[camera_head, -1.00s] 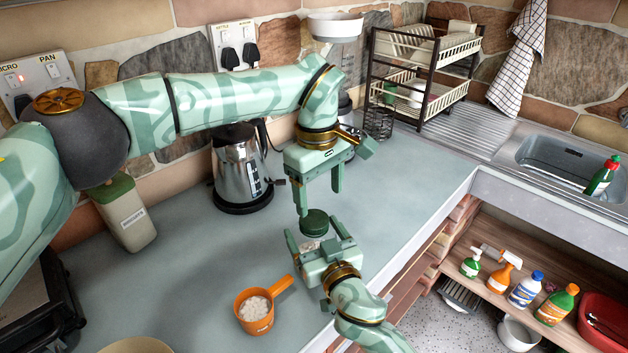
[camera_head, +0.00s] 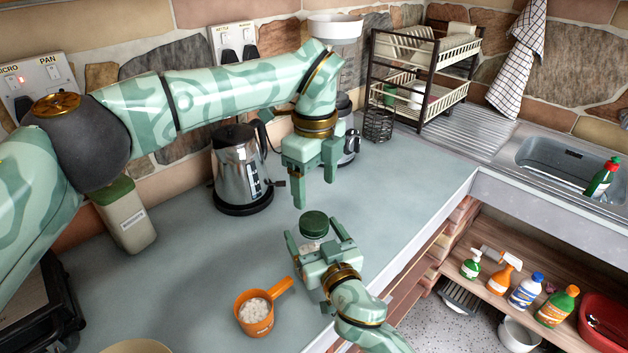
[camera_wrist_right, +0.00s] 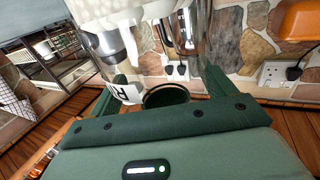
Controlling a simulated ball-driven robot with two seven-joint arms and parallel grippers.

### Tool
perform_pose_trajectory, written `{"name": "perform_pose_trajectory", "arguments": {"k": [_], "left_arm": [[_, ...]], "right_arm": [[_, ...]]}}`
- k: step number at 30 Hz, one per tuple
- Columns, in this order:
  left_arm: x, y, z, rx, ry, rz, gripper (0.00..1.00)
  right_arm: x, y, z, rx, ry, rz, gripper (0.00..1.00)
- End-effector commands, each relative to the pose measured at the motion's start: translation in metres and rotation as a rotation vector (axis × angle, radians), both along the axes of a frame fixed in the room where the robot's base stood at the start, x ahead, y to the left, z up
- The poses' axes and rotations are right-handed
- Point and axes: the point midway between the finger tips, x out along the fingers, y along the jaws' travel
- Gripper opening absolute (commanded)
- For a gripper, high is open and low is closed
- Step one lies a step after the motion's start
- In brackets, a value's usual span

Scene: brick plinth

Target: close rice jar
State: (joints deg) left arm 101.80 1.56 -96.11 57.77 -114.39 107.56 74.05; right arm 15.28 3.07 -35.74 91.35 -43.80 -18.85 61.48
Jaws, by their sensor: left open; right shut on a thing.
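The rice jar (camera_head: 311,244) is a small clear jar with white contents, largely hidden by my right gripper (camera_head: 315,236), which is shut on it low over the counter. The round dark green lid (camera_head: 314,222) sits on top of the jar; whether it is fully seated cannot be told. My left gripper (camera_head: 313,193) is open and empty above the lid, fingers pointing down and apart from it. In the right wrist view a white label (camera_wrist_right: 127,93) reading "RI" shows near my gripper's fingers.
An orange measuring cup (camera_head: 254,318) with white contents stands on the counter to the left. A steel kettle (camera_head: 236,170) stands behind it. A dish rack (camera_head: 420,80) is at the back, and the sink (camera_head: 570,165) is at the right. The counter's front edge lies just right of the jar.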

Motion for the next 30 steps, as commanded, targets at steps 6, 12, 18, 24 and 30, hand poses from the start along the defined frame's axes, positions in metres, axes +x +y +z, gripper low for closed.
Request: {"name": "perform_pose_trajectory", "arguments": {"k": [6, 12, 18, 24, 30], "left_arm": [[-0.001, 0.002, 0.0, 0.008, 0.007, 0.475, 0.7], [-0.001, 0.002, 0.0, 0.01, 0.009, 0.643, 0.7], [-0.001, 0.002, 0.0, 0.008, 0.009, 0.655, 0.7], [-0.001, 0.002, -0.003, 0.009, 0.01, 0.653, 0.7], [-0.002, 0.002, -0.028, 0.01, 0.013, 0.653, 0.7]], "right_arm": [[0.0, 0.0, -0.001, -0.001, 0.002, -0.001, 0.19], [0.0, 0.0, -0.001, -0.001, 0.002, -0.001, 0.19], [0.0, 0.0, -0.001, -0.001, 0.002, -0.001, 0.19], [0.0, 0.0, -0.001, -0.001, 0.002, -0.001, 0.19], [0.0, 0.0, -0.001, -0.001, 0.002, -0.001, 0.19]]}}
